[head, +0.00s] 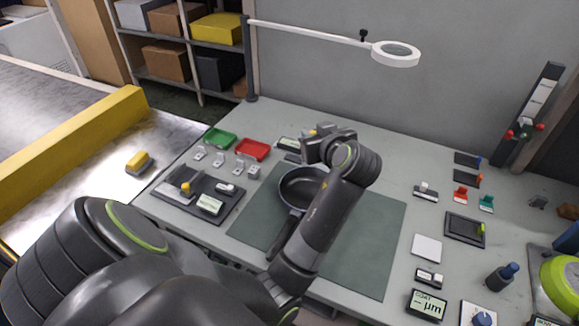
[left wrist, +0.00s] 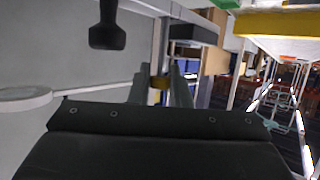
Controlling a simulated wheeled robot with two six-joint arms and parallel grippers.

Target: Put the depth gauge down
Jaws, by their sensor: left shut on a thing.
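My left gripper (head: 312,146) is beyond the far rim of the dark pan (head: 300,188), its arm reaching over the green mat. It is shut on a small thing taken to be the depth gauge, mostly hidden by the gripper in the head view. In the left wrist view, a small yellow-brown part (left wrist: 158,83) shows between the two grey fingers (left wrist: 160,90). A pale display (head: 288,143) shows just left of the gripper; I cannot tell whether it belongs to the held thing. My right gripper is not in view.
A dark tray (head: 228,212) with small instruments lies left of the green mat (head: 372,235). Green (head: 219,138) and red (head: 252,149) trays are behind it. A white ring lamp (head: 396,53) overhangs the bench. Several blocks and gauges crowd the right; the mat's right part is clear.

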